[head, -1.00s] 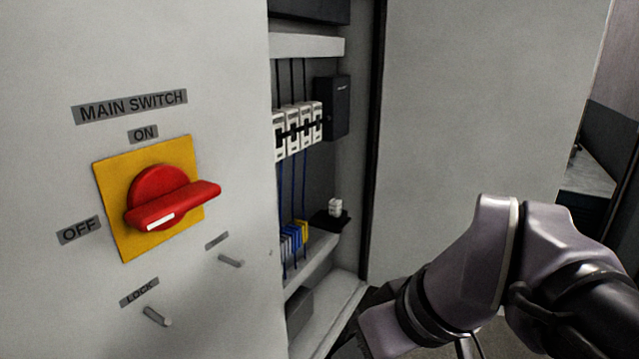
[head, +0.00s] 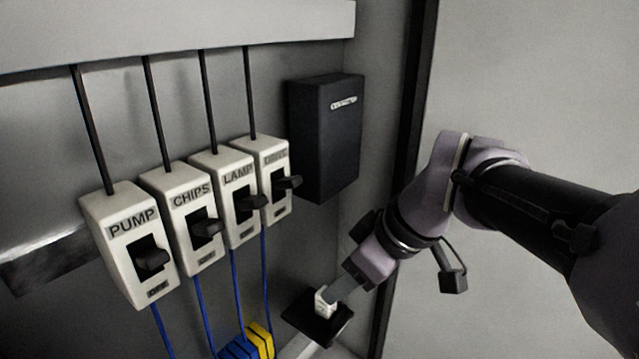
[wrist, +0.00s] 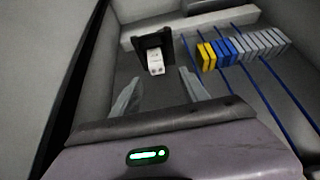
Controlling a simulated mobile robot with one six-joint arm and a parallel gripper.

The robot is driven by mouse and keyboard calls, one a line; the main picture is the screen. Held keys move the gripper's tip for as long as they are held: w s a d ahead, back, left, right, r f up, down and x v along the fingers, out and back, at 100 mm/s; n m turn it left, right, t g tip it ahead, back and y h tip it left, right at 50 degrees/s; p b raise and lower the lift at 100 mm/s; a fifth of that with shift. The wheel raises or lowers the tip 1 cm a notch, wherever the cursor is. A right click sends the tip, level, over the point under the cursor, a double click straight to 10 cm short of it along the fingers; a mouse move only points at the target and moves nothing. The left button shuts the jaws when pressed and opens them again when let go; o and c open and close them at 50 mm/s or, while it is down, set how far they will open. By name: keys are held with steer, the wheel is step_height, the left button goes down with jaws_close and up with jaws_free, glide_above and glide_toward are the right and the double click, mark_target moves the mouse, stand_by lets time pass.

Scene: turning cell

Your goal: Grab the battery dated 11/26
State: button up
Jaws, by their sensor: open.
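A small white block (head: 323,303), perhaps the battery, sits on a black holder (head: 309,322) low in the cabinet. It also shows in the wrist view (wrist: 155,63), with small dark marks on it. I cannot read any date. My gripper (wrist: 160,80) is open, its two pale fingers pointing towards the block, one on each side of the line to it. In the wrist view the block lies just beyond the fingertips, with nothing between them. In the head view a finger overlaps the block's right side; I cannot tell whether they touch.
Breakers labelled PUMP (head: 133,240), CHIPS (head: 187,218), LAMP (head: 233,197) and one more stand left of the holder. A black box (head: 325,135) hangs above. Blue wires run down to yellow and blue terminals (wrist: 207,56). The cabinet's side edge (head: 408,130) is near my arm.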

mark_target(326, 306)
steer(key=b+x, duration=0.1)
steer(key=x, duration=0.2)
steer(key=b+x, duration=0.1)
steer(key=x, duration=0.1)
steer(key=b+x, duration=0.1)
steer(key=x, duration=0.2)
steer(key=shift+w+d+f+b, duration=0.1)
steer(key=shift+w+f+b, duration=0.2)
steer(key=shift+w, duration=0.25)
steer(key=shift+r, duration=0.15)
steer(key=shift+c, duration=0.6)
jaws_close()
